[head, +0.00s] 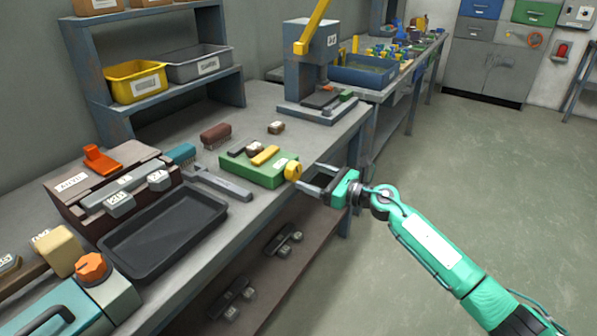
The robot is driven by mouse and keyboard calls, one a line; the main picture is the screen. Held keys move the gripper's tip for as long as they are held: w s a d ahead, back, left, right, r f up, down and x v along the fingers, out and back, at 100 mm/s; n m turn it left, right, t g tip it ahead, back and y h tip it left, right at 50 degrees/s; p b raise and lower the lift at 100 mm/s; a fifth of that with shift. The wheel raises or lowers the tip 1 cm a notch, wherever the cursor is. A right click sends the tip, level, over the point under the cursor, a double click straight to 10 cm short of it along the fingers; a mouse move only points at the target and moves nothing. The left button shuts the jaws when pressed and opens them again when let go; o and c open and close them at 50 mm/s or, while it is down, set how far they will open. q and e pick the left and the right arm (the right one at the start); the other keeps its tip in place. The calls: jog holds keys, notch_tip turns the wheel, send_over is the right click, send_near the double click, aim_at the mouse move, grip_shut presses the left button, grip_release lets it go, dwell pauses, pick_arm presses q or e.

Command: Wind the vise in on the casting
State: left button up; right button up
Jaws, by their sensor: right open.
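The green vise (258,172) lies on the workbench, with a round yellow knob (292,171) at its right end. A small brown labelled piece (255,148), which looks like the casting, sits on the vise between a dark bar (237,151) and a yellow bar (265,155). I cannot tell whether the bars touch it. My right gripper (308,175) is open and empty, its two fingers pointing at the knob from the right. The fingertips are close to the knob; contact is not clear. My left gripper is not in view.
A black tray (165,268), a grey tool (222,184) and a brown block (216,135) lie on the bench. A press (307,60) stands behind the vise. A box with an orange dial (92,268) is at lower left. The floor right of the bench is clear.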

aim_at(298, 171)
jog(key=x, duration=0.5)
jog(key=c, duration=1)
